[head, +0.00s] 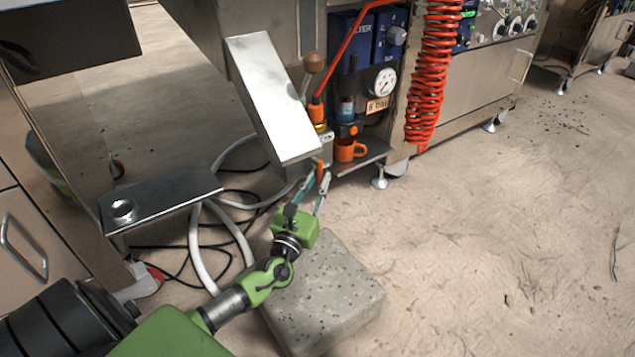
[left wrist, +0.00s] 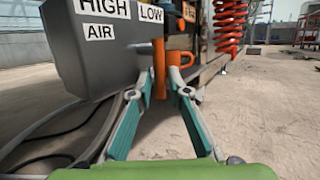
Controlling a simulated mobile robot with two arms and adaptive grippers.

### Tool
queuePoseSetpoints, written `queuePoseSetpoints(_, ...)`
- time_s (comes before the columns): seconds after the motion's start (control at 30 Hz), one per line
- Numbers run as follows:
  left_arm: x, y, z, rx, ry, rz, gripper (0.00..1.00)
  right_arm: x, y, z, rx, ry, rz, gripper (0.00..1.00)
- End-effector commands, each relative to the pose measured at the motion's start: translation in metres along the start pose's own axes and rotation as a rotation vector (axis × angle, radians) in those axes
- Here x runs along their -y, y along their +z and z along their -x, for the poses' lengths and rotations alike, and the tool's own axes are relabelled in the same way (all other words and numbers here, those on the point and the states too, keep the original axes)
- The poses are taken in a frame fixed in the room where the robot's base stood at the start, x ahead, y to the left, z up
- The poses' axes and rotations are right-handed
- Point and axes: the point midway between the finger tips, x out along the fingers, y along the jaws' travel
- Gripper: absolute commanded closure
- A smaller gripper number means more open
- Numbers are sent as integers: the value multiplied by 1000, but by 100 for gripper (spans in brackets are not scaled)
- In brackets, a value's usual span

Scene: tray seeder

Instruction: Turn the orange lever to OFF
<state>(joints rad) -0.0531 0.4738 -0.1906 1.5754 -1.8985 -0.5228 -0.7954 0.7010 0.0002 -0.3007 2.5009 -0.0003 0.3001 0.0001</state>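The orange lever (left wrist: 159,70) hangs upright beside a grey box in the left wrist view. In the head view a small orange part of it (head: 320,170) shows below the slanted metal cover. My left gripper (head: 322,178) reaches up to it from below. In the left wrist view the two fingers of this gripper (left wrist: 160,82) stand apart, one on each side of the lever. A gap seems to show beside the lever; contact is hard to tell. My right gripper is not in view.
The grey box (left wrist: 85,55) bears the labels HIGH, LOW and AIR. An orange mug (head: 345,151) stands on a low shelf close behind the gripper. A red coiled hose (head: 428,80) hangs to the right. A stone block (head: 335,290) lies below my left arm.

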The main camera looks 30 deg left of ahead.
Motion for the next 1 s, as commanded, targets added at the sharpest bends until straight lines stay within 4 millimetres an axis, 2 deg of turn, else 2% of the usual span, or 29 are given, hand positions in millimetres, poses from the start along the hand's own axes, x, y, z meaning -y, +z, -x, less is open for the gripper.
queuePoseSetpoints(0.2, 0, 0, 1, 0, 0, -1, 83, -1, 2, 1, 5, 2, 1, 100)
queuePoseSetpoints(0.33, 0, -1, 12, -2, -1, -2, 83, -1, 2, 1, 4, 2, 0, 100)
queuePoseSetpoints(0.73, 0, -1, 93, -4, -2, 0, 83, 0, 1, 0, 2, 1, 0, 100)
queuePoseSetpoints(0.9, 0, -1, 114, -2, -1, -2, 83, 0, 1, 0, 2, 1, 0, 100)
queuePoseSetpoints(1.0, 0, 0, 119, 0, 0, -1, 83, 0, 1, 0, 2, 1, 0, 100)
